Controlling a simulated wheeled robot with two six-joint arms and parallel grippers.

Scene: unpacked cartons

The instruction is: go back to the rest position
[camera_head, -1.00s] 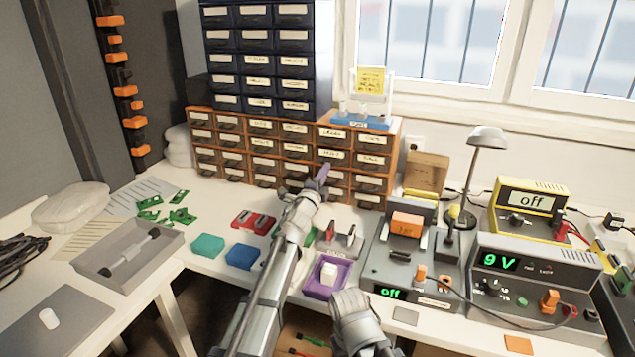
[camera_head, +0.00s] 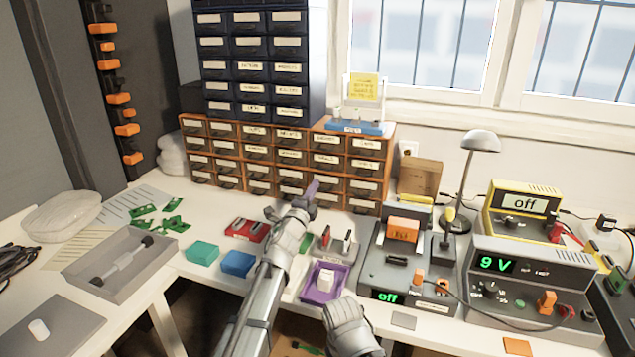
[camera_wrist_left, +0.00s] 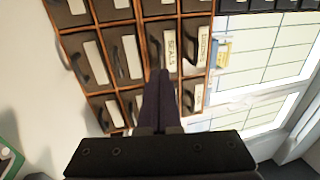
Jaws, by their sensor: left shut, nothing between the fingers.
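My left gripper (camera_head: 312,189) is shut and empty. Its dark purple fingers stand in front of the lower drawers of the orange-brown drawer cabinet (camera_head: 323,126). In the left wrist view the shut fingers (camera_wrist_left: 160,85) point at labelled drawers (camera_wrist_left: 128,55), one marked SEALS; I cannot tell whether they touch. My other arm (camera_head: 352,328) shows at the bottom centre, and its fingertips cannot be made out.
A grey station (camera_head: 395,268), power supply (camera_head: 530,270) and lamp (camera_head: 481,142) stand right. A grey tray (camera_head: 85,268) is left.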

